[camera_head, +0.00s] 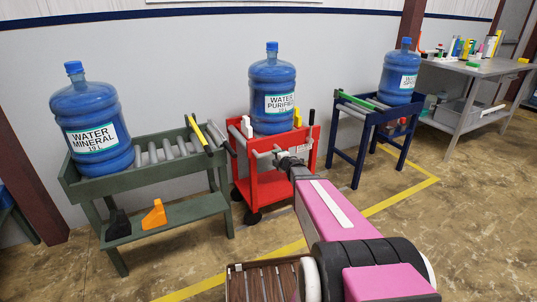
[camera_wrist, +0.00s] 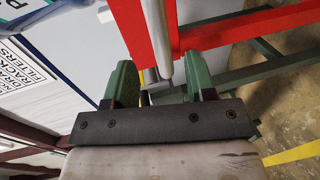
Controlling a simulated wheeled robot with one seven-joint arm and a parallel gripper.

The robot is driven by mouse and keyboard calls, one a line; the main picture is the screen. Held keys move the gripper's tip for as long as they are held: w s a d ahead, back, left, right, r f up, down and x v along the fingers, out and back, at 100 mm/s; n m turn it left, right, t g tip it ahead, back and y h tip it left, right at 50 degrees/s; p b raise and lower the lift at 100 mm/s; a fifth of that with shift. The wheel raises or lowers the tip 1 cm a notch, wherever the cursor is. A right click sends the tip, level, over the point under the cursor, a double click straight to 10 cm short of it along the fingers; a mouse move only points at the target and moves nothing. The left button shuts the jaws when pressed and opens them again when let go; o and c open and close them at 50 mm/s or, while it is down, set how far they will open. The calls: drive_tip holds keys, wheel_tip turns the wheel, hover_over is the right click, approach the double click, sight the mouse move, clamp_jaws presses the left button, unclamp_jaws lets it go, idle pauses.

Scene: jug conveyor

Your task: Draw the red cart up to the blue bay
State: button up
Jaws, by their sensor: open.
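The red cart (camera_head: 269,189) stands between two roller stands and bears a blue water jug (camera_head: 272,92) labelled purified. The blue bay (camera_head: 346,135) is a dark blue roller stand to its right, with another blue jug (camera_head: 399,78) on it. My gripper (camera_head: 286,160) is at the cart's front, by its light grey handle. In the wrist view my gripper (camera_wrist: 160,76) has its two green fingers apart. A grey bar (camera_wrist: 163,45) of the cart runs between them, with no clear contact. The cart's red frame (camera_wrist: 146,32) shows just beyond the fingers.
A green roller stand (camera_head: 165,209) with a mineral water jug (camera_head: 92,125) is close on the cart's left. A grey workbench (camera_head: 462,70) stands at the far right. Yellow lines (camera_head: 403,196) mark the floor, which is open in front of the blue bay.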

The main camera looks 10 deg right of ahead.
sight(271, 154)
drive_tip(key=x, duration=0.9)
clamp_jaws()
